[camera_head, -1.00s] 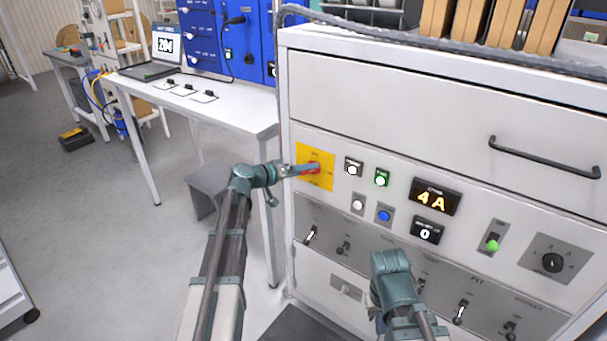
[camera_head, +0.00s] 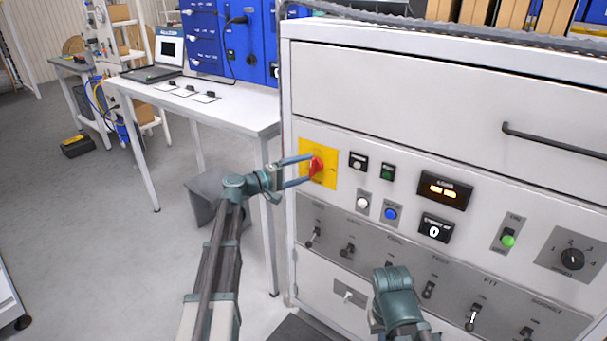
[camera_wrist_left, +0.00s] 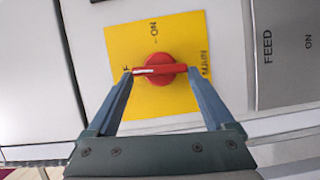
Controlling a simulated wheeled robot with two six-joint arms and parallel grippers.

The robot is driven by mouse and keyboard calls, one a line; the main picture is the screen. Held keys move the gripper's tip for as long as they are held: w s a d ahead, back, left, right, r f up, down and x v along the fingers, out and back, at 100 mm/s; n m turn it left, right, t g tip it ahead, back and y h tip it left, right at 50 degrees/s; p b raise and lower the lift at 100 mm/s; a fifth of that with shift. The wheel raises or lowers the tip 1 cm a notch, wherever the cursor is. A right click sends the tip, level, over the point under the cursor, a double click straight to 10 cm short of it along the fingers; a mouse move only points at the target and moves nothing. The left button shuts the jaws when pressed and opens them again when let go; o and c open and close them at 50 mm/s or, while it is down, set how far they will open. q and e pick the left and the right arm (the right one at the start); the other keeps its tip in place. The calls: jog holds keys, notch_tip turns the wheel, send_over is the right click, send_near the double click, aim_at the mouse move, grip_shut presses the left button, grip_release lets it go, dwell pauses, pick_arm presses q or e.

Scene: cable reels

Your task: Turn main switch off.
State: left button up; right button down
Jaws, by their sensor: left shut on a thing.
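The main switch (camera_head: 317,167) is a red rotary knob on a yellow plate (camera_head: 305,148) at the left of the white cabinet front. My left gripper (camera_head: 300,171) has its fingers on both sides of the knob. In the left wrist view the red handle (camera_wrist_left: 159,69) lies crosswise, its ends against the two fingertips. Its white mark points left, toward a label partly hidden by the left finger. ON is printed at the top and MAIN at the right. The right arm's teal end (camera_head: 397,295) is low before the cabinet; its fingers do not show.
A white table (camera_head: 200,108) stands behind my left arm.

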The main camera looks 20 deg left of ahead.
pick_arm(q)
jog(key=shift+f+n+b, duration=0.1)
jog(key=shift+n+b, duration=0.2)
jog(key=shift+n, duration=0.1)
dwell(0.3)
jog(key=o, duration=1.1)
jog(key=v, duration=1.4)
jog(key=shift+w+f, duration=0.1)
jog(key=shift+f, duration=0.05)
